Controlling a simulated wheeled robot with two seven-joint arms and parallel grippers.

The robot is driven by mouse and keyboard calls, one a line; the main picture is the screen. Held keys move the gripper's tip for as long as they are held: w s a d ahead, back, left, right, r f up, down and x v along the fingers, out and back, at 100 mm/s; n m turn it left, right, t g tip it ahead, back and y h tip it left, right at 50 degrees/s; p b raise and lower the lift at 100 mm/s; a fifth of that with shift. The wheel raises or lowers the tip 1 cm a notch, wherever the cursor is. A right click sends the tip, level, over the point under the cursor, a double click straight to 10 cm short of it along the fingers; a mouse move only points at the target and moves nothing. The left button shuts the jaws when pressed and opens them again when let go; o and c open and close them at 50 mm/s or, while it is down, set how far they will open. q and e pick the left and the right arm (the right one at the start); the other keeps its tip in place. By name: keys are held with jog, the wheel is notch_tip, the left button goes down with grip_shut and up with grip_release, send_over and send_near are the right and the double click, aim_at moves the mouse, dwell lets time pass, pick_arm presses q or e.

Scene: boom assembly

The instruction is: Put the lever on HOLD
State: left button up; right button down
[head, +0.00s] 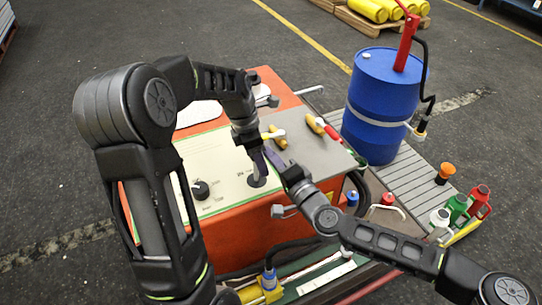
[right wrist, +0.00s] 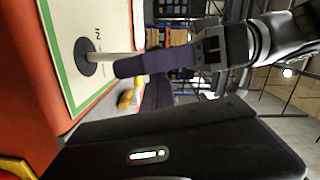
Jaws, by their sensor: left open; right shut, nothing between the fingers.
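The lever (right wrist: 100,57) is a short pale rod on a dark round base in the right wrist view. In the head view its dark base (head: 257,181) sits on the pale, green-edged panel of the orange machine. My left gripper (head: 255,163) is open just above the lever; its purple finger (right wrist: 145,63) is close to the rod's end, and I cannot tell whether they touch. My right gripper (head: 274,161) is shut and empty, just right of the lever. A HOLD mark is not readable; fingers hide part of the lever.
A black knob (head: 200,190) is on the panel's left. Yellow-handled tools (head: 278,137) lie on the grey top behind my grippers. A blue drum (head: 386,100) stands at the right, with several small cans (head: 458,205) in front of it.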

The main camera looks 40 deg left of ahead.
pick_arm(q)
jog(key=v, duration=0.9)
jog(key=shift+r, duration=0.3)
